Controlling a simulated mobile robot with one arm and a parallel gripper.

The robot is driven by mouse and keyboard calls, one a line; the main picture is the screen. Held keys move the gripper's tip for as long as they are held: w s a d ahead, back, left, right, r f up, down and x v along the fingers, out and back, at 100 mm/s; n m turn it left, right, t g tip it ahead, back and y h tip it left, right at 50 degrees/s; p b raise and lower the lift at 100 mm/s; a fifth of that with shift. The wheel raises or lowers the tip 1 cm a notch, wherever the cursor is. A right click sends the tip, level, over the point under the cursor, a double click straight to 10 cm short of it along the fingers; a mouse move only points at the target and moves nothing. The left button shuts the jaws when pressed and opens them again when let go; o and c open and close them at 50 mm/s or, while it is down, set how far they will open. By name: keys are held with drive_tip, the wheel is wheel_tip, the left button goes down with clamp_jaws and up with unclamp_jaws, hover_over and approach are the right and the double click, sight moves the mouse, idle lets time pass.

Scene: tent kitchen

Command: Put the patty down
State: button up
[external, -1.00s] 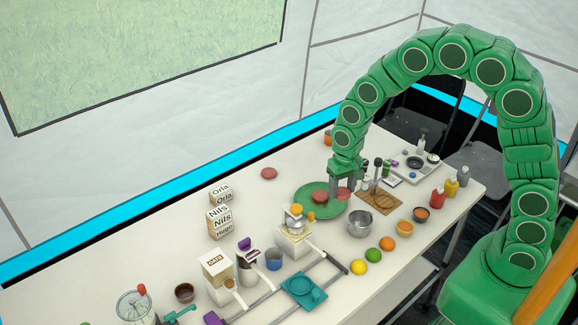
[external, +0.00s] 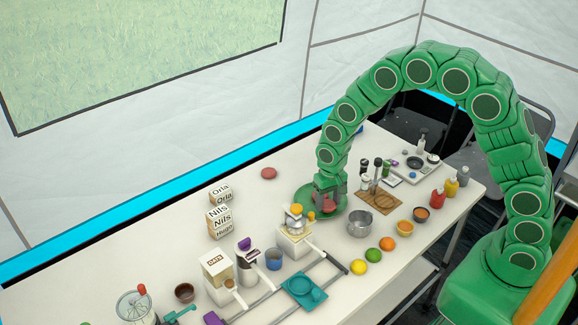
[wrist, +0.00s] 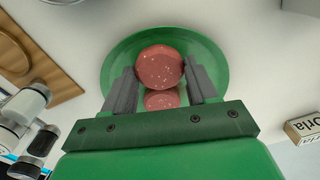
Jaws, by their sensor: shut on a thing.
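My gripper (external: 328,200) is over the green plate (external: 302,208) and points down. In the wrist view my gripper (wrist: 160,74) is shut on a round reddish patty (wrist: 160,62), held between its two fingertips. A second patty (wrist: 163,100) shows just below the held one in that view, over the plate (wrist: 118,58). It is partly hidden by the held patty and the gripper. In the external view a patty (external: 328,206) shows at the fingers. I cannot tell whether the held patty touches the plate or the other patty.
Another patty (external: 269,173) lies on the white table, behind and left of the plate. A steel pot (external: 360,224) and a wooden board (external: 379,198) stand right of the plate. Lettered blocks (external: 219,216) stand left.

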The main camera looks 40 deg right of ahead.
sight(328, 202)
drive_tip(key=shift+f, duration=0.4)
drive_tip(key=o, duration=1)
drive_tip(key=shift+f, duration=0.1)
drive_tip(key=shift+o, duration=0.2)
wheel_tip(328, 202, up, 12)
drive_tip(key=s+d+r, duration=0.6)
drive_tip(key=s+r, duration=0.1)
drive_tip(key=s+d+r+n, duration=0.1)
drive_tip(key=s+d+r, duration=0.2)
drive_tip(key=s, duration=0.7)
drive_tip(key=s+d+r+g, duration=0.1)
drive_tip(key=s+d+r, duration=0.2)
drive_tip(key=s, duration=0.7)
drive_tip(key=s+d+r+n, duration=0.1)
drive_tip(key=s+d, duration=0.4)
drive_tip(key=s, duration=0.6)
drive_tip(key=shift+r+n+g, duration=0.3)
drive_tip(key=shift+r+g, duration=0.1)
drive_tip(key=shift+r, duration=0.5)
